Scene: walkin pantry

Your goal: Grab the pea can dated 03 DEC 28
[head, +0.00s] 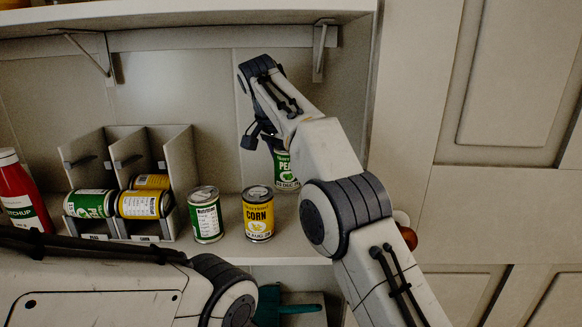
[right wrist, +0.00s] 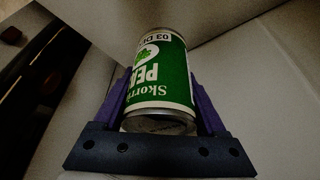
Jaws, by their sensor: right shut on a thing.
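A green pea can (head: 287,172) is in my right gripper (head: 262,138), partly hidden behind the arm in the head view. In the right wrist view the same can (right wrist: 163,75) sits between the two purple fingers of the gripper (right wrist: 160,95), with its label upside down and "03 D" readable near the far end. The rest of the date is cut off there. I cannot tell whether the can touches the shelf. Another green can (head: 88,204) lies on its side in the left slot of the rack. My left arm shows at the lower left, its gripper out of frame.
A grey rack (head: 179,168) on the shelf also holds yellow cans (head: 140,204) on their sides. A green and white can (head: 205,215) and a yellow corn can (head: 257,214) stand upright beside it. A red ketchup bottle (head: 17,190) stands at the far left.

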